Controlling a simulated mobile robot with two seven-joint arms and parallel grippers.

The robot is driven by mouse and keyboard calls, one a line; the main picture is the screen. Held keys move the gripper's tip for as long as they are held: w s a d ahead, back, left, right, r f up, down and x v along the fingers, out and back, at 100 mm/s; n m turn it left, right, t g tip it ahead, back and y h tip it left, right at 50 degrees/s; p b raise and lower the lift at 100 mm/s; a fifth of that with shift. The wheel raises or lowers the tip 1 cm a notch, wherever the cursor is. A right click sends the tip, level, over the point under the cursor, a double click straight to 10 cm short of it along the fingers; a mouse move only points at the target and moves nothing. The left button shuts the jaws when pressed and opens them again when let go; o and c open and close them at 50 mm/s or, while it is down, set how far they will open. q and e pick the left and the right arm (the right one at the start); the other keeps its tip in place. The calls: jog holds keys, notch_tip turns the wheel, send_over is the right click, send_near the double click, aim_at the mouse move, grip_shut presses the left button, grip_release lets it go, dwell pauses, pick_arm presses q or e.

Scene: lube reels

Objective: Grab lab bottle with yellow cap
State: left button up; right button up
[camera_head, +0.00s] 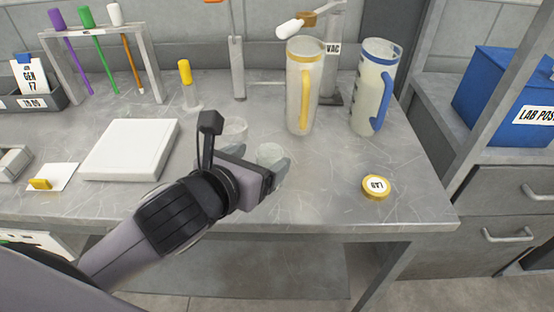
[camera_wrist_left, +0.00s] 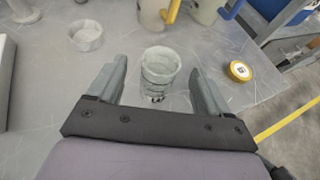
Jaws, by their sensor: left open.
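A round yellow cap (camera_head: 376,187) with a white label lies flat on the grey bench at the right; it also shows in the left wrist view (camera_wrist_left: 239,70). My left gripper (camera_head: 270,169) is open over the bench, left of the cap. In the left wrist view, a clear open-topped jar (camera_wrist_left: 160,68) stands between the two open fingers (camera_wrist_left: 157,85), with gaps on both sides. In the head view the gripper partly hides this jar (camera_head: 269,152). My right gripper is not in view.
A second clear dish (camera_wrist_left: 87,36) stands left of the jar. A yellow-handled jug (camera_head: 303,85) and a blue-handled jug (camera_head: 372,90) stand behind. A white slab (camera_head: 130,148) lies left of my arm. The bench's front edge is near; bench around the cap is clear.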

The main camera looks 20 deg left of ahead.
aim_at(275, 150)
pick_arm(q)
jog(key=shift+x, duration=3.2)
jog(key=shift+d, duration=0.1)
jog(key=c, duration=1)
